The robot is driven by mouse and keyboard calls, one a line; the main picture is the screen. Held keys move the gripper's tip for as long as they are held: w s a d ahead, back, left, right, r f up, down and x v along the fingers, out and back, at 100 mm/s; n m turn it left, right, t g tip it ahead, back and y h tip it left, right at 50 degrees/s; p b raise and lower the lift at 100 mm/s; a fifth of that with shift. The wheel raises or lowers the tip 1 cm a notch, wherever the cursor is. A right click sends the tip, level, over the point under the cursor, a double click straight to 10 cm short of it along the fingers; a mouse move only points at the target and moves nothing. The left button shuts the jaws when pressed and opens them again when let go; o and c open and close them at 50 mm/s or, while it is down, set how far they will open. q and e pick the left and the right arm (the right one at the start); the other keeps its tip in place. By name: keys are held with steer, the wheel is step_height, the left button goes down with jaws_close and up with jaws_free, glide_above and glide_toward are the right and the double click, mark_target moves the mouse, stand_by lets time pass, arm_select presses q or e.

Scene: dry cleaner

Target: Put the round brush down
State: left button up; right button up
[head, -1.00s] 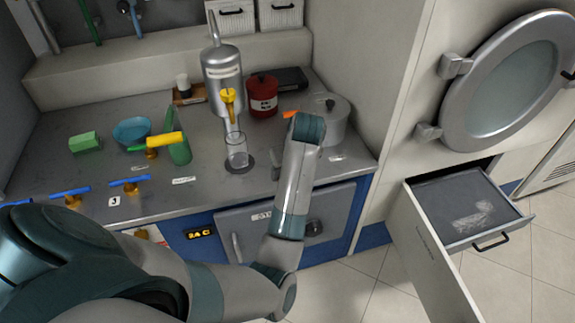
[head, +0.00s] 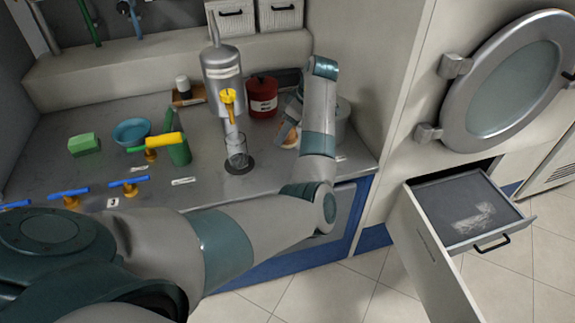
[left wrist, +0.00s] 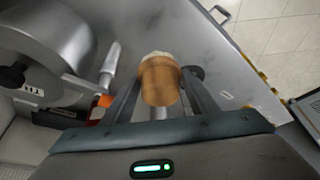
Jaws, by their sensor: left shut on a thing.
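My left gripper (left wrist: 158,98) is shut on the round brush (left wrist: 160,80), which has a wooden brown body and a pale end. In the head view the brush (head: 290,143) shows only in part, beside the grey pot, over the right end of the counter. My arm and gripper hide much of it there. I cannot tell whether the brush touches the counter (head: 215,190). My right gripper is not in view.
The grey pot (left wrist: 45,40) is close to the gripper. A red canister (head: 262,97) and a steel dispenser with a glass (head: 237,150) stand nearby. The counter's front edge is close, with an open drawer (head: 465,205) farther right.

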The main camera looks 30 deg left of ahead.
arm_select(q)
step_height(320, 180, down, 6)
steer(key=shift+p, duration=0.85)
steer(key=shift+f, duration=0.1)
steer(key=shift+f+p, duration=0.4)
steer(key=shift+f, duration=1.5)
